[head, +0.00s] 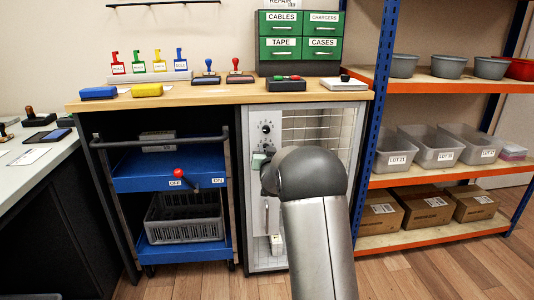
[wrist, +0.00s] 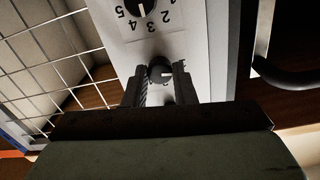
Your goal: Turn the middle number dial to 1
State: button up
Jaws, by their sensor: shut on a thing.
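The dial panel (head: 251,136) is the narrow pale front at the left of the mesh cabinet. One round dark dial (head: 265,128) shows there in the head view. My arm hides the panel lower down, and only a pale green part of my gripper (head: 259,160) shows beside it. A white mark on this dial points right in the picture. Its numbers are mostly hidden. Another dial (wrist: 140,4) with digits 2 to 5 shows beyond.
A blue cart (head: 140,179) with a red-knobbed OFF/ON lever (head: 179,173) stands left of the cabinet. Wire mesh (wrist: 50,60) lies beside the panel, and a dark curved bar (wrist: 290,78) is at its other side. A blue and orange shelf (head: 370,130) stands right.

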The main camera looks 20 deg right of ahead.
jog(key=o, duration=1)
jog(key=p+v, duration=0.2)
jog(key=v, duration=1.5)
jog(key=shift+s+p, duration=0.2)
jog(key=shift+p, duration=0.1)
jog(key=shift+r, duration=0.1)
